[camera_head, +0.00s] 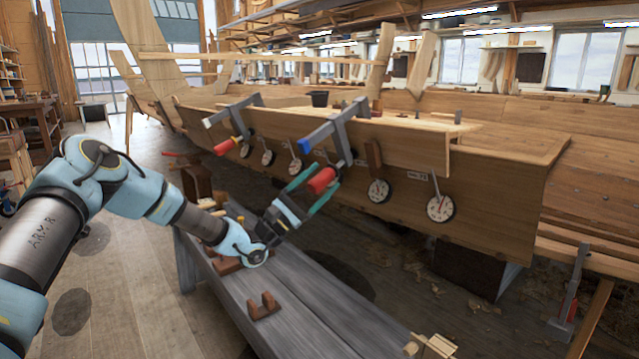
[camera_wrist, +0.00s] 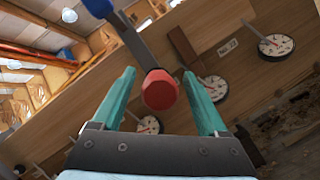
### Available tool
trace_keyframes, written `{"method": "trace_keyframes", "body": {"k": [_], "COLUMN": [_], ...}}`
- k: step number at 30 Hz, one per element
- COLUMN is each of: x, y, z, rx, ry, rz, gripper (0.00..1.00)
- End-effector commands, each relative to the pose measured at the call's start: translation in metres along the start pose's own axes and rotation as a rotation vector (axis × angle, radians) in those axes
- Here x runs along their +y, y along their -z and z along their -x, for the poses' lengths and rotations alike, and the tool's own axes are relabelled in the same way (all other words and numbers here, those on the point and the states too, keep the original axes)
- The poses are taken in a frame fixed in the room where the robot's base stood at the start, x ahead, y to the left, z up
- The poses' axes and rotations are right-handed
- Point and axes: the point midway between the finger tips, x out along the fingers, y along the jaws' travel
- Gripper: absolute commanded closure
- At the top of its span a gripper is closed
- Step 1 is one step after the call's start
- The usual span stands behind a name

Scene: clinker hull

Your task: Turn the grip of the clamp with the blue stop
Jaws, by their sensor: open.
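The clamp with the blue stop (camera_head: 305,146) is the nearer of two grey bar clamps on the hull's top plank. Its red grip (camera_head: 321,180) hangs below the bar. In the wrist view the red grip (camera_wrist: 160,90) shows end-on, with the blue stop (camera_wrist: 98,8) at the upper left. My gripper (camera_head: 324,177) is open, with its two green fingers on either side of the red grip. In the wrist view a gap shows between the grip and each finger (camera_wrist: 158,73). Whether the grip lies fully between the fingertips in depth is hard to tell.
Another clamp (camera_head: 240,122) with a red grip and a pale stop sits farther left. Several round dials (camera_head: 440,208) hang along the hull (camera_head: 500,225). A grey bench (camera_head: 300,315) under my arm carries brown wooden blocks (camera_head: 264,306). A wooden wedge (camera_head: 373,157) stands right of the clamp.

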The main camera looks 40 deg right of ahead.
Motion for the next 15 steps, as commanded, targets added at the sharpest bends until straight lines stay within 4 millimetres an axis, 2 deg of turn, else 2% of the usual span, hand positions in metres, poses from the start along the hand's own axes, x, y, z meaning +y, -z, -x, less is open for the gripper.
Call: {"method": "trace_keyframes", "body": {"k": [5, 15], "x": [0.000, -0.001], "y": [0.001, 0.002], "z": [0.010, 0.074], "rx": [0.000, 0.003], "ry": [-0.001, 0.000], "rz": [-0.001, 0.001], "gripper": [0.23, 0.23]}}
